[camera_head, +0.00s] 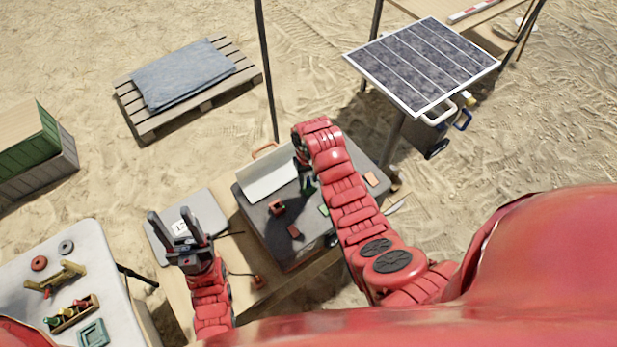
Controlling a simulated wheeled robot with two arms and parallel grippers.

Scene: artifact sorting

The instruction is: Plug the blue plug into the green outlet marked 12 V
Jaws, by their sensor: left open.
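My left gripper (178,218) is open, with its fingers spread above a grey panel (211,207) on the wooden table. My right gripper (304,177) points down over a dark open case (262,222); my arm partly covers it, and its jaws are too small to read. A small green piece (323,210) lies on the case's top face, right of the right gripper; I cannot tell whether it is the green outlet, and no 12 V mark is readable. Red blocks (277,207) and (293,231) are near it. I cannot make out the blue plug.
A white table (75,250) with small parts stands at the left. A dark pole (267,70) rises behind the case.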

